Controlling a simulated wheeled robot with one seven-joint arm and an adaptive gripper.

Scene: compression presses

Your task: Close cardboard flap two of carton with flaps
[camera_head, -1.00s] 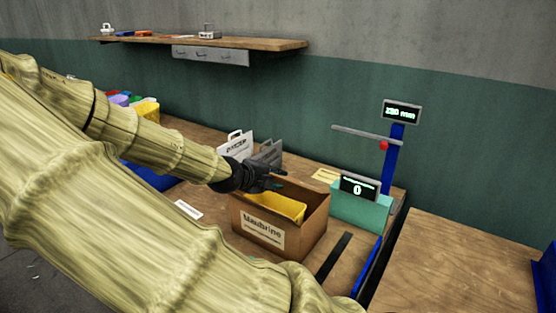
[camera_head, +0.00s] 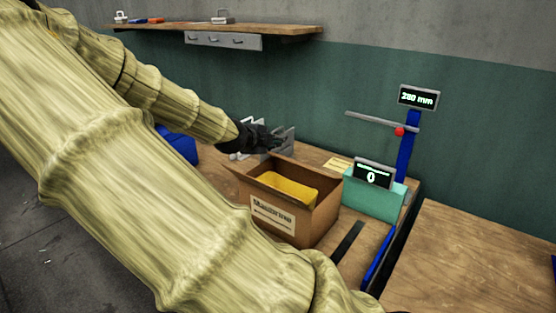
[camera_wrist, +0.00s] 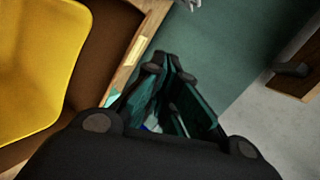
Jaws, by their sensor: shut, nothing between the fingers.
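The open carton (camera_head: 321,220) stands on the bench in the head view, with a label on its front and a yellow item (camera_head: 282,188) inside. A brown flap (camera_head: 252,182) sticks out at its left rim. I cannot tell which flap is flap two. My gripper (camera_head: 276,138) is shut and empty, just behind and above the carton's back rim, apart from it. In the wrist view the shut dark fingers (camera_wrist: 172,65) point past the carton, whose brown inner wall (camera_wrist: 113,45) and yellow item (camera_wrist: 35,65) show at left. My arm hides part of the bench.
A teal box with a display (camera_head: 372,196) and a blue post with a height readout (camera_head: 408,150) stand right of the carton. Grey holders (camera_head: 283,146) stand behind it, near my gripper. A shelf (camera_head: 215,29) hangs on the wall. The right bench (camera_head: 470,255) is clear.

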